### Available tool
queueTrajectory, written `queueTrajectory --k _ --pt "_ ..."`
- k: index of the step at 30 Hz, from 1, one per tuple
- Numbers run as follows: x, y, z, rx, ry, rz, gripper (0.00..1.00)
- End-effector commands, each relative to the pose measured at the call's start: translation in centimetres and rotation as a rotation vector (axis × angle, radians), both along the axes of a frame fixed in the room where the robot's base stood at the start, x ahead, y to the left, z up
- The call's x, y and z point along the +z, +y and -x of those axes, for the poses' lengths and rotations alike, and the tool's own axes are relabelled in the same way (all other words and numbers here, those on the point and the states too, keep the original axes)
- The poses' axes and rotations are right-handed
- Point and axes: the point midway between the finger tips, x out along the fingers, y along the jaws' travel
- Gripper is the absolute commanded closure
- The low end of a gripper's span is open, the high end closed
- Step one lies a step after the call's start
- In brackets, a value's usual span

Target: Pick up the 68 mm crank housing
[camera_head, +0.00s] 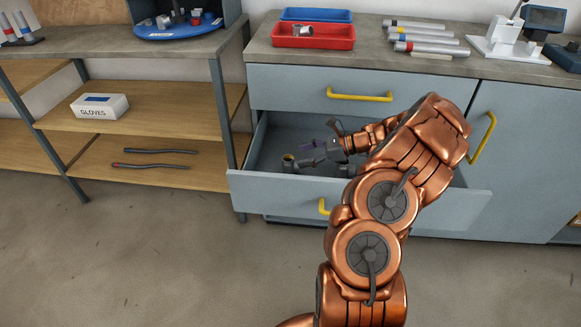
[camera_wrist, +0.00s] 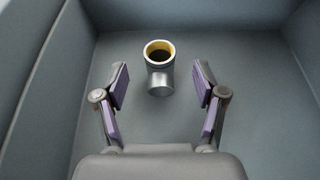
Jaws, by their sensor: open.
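The crank housing (camera_wrist: 159,80) is a grey metal part with an open, yellow-rimmed round mouth and a short stub pointing toward me. It sits on the floor of the open drawer (camera_head: 262,182), and shows small in the head view (camera_head: 288,163). I cannot read its size. My gripper (camera_wrist: 161,84) is open, with one purple-padded finger to each side of the housing and a gap on both sides. The fingers do not appear to touch it. In the head view my gripper (camera_head: 308,153) reaches into the drawer, just right of the housing.
The drawer walls (camera_wrist: 38,70) stand around the gripper, the left one close. The cabinet top above holds a red tray (camera_head: 313,36), a blue tray (camera_head: 315,14) and several grey cylinders (camera_head: 425,36). A shelf unit (camera_head: 150,135) stands at left. The drawer floor around the housing looks clear.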

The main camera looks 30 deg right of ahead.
Motion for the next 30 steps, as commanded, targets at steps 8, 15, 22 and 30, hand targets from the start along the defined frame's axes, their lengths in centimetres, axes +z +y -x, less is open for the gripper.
queueTrajectory --k 8,15,22,30 --pt "-1.0 1.7 -1.4 0.002 0.0 -0.001 0.3" --pt "-2.0 3.6 -3.0 -0.001 0.0 -0.001 0.3" --pt "-2.0 3.6 -3.1 -0.002 0.0 0.0 0.31" --pt "-2.0 3.5 -3.1 -0.003 0.0 0.0 0.59"
